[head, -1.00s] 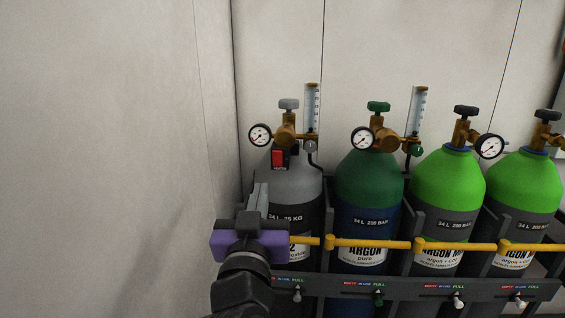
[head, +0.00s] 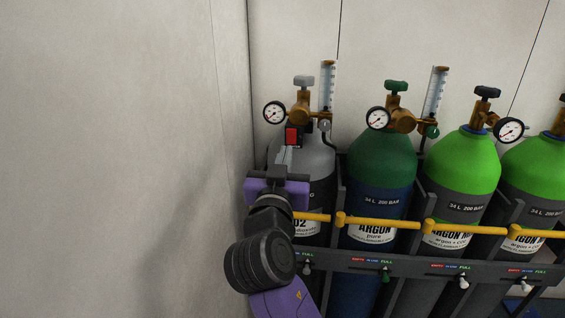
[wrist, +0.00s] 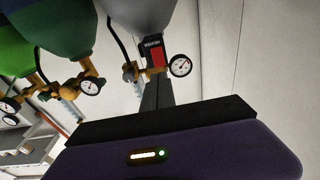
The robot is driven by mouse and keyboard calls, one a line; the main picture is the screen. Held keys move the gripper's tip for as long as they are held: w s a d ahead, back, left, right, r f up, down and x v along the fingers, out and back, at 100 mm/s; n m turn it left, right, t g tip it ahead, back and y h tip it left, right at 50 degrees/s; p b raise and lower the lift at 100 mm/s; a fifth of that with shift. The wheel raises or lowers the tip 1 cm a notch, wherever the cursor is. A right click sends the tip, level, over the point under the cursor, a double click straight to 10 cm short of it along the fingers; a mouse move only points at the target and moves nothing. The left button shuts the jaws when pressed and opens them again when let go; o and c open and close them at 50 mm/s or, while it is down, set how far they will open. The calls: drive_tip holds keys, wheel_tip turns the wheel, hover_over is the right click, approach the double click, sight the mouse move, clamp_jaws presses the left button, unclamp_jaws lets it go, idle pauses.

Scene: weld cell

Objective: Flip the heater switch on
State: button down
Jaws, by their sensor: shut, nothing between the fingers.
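The heater switch is a red rocker (head: 292,136) in a small black box on the regulator of the grey cylinder (head: 315,155), at the left end of the rack. It also shows in the wrist view (wrist: 157,58), partly hidden behind my fingers. My gripper (head: 285,155) is shut and empty. Its fingertips are just below the switch box in the head view; in the wrist view the fingers (wrist: 157,90) point at the box and overlap its lower part. I cannot tell whether they touch it. I cannot tell the rocker's position.
A round gauge (head: 274,112) sits left of the switch and a flow tube (head: 327,86) right of it. A dark green cylinder (head: 375,160) and light green ones (head: 463,165) stand to the right. A yellow bar (head: 385,223) crosses in front. A bare wall (head: 150,130) is close on the left.

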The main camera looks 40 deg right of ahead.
sight(291, 132)
drive_tip(key=p+x, duration=0.2)
drive_tip(key=x, duration=0.5)
drive_tip(key=shift+w+d+r+p, duration=0.1)
drive_tip(key=shift+d+r+p, duration=0.05)
drive_tip(key=shift+r+p, duration=0.2)
drive_tip(key=shift+f, duration=0.25)
